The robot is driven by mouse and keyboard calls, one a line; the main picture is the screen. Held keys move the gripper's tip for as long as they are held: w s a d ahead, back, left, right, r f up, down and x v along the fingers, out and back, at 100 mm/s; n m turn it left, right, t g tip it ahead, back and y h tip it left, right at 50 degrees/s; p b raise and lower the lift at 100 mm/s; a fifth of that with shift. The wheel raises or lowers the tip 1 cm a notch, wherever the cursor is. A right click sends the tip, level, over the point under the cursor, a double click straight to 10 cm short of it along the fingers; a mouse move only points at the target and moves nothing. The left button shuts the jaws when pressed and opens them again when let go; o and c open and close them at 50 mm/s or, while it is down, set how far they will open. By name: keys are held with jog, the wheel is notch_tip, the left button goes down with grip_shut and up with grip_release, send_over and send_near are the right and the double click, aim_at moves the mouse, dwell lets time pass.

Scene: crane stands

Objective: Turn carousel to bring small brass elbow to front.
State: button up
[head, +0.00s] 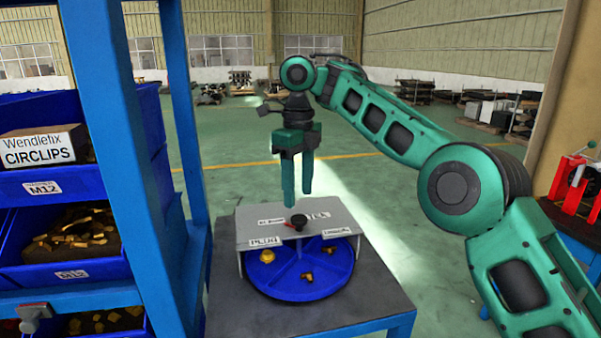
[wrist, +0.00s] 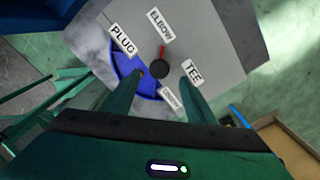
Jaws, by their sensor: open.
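The blue carousel (head: 300,288) sits on a dark table, its back half under a grey cover (head: 290,212). A black knob (head: 298,220) stands at its middle; in the wrist view the knob (wrist: 160,69) has a red pointer towards the ELBOW label (wrist: 160,25). In the open front half lie a larger round brass piece (head: 267,256) at left, a small brass piece (head: 307,277) near the front and another (head: 330,249) at right. Their exact shapes are too small to tell. My gripper (head: 298,194) is open and empty, pointing down above the knob, with its fingers either side of it in the wrist view (wrist: 161,80).
The cover also carries PLUG (wrist: 122,40) and TEE (wrist: 192,73) labels and one I cannot read. A blue rack (head: 110,150) with bins of brass parts (head: 75,236) stands close on the left. A bench with a red device (head: 575,186) is at right.

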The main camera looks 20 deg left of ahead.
jog(key=shift+r, duration=2.6)
